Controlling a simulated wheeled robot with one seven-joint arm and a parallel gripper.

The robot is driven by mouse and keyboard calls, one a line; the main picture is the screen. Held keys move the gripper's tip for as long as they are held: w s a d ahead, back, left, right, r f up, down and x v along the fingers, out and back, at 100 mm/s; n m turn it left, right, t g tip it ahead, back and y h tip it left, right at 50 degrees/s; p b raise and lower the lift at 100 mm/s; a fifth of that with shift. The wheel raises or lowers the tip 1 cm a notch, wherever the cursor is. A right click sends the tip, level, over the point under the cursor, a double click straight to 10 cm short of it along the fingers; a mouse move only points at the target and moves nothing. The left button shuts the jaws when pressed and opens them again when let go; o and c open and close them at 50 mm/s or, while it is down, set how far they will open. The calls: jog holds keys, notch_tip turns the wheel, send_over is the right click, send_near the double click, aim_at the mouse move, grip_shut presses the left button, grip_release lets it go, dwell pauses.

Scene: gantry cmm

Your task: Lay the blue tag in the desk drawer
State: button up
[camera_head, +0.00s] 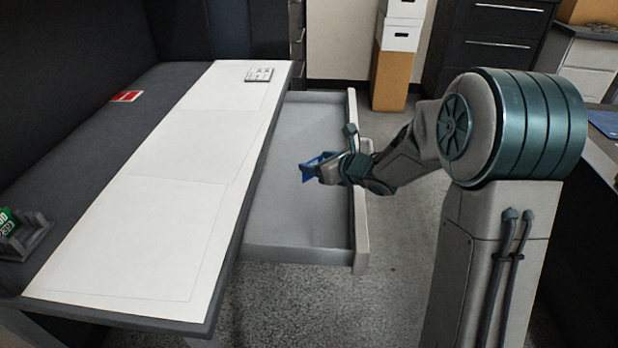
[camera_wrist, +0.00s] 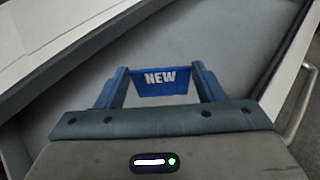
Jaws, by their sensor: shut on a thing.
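The blue tag (camera_wrist: 162,85), with "NEW" in white letters, is held between the two fingers of my gripper (camera_wrist: 160,86) in the wrist view. In the head view the blue tag (camera_head: 311,169) shows at the end of my gripper (camera_head: 318,170), over the open desk drawer (camera_head: 285,225). The drawer is pulled out from under the desktop and its grey floor looks empty. I cannot tell how far above the floor the tag is. The drawer also fills much of the wrist view (camera_wrist: 225,40).
The desk (camera_head: 150,215) with white sheets stands left of the drawer. On it lie a red tag (camera_head: 126,96), a small white card (camera_head: 259,74) and a holder (camera_head: 25,235) with a green tag. The drawer's front panel (camera_head: 359,215) is on the right. White boxes (camera_head: 400,35) stand behind.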

jog(key=shift+w+a+f+b, duration=0.15)
jog(key=shift+a+f, duration=0.15)
jog(key=shift+f, duration=0.55)
jog(key=shift+w+a+f+b, duration=0.1)
jog(key=shift+a+f+b, duration=0.2)
jog(key=shift+f, duration=0.6)
jog(key=shift+w+a+f+b, duration=0.1)
jog(key=shift+a+f, duration=0.25)
jog(key=shift+f, duration=0.5)
jog(key=shift+f, duration=0.15)
jog(key=o, duration=0.9)
jog(key=shift+o, duration=0.2)
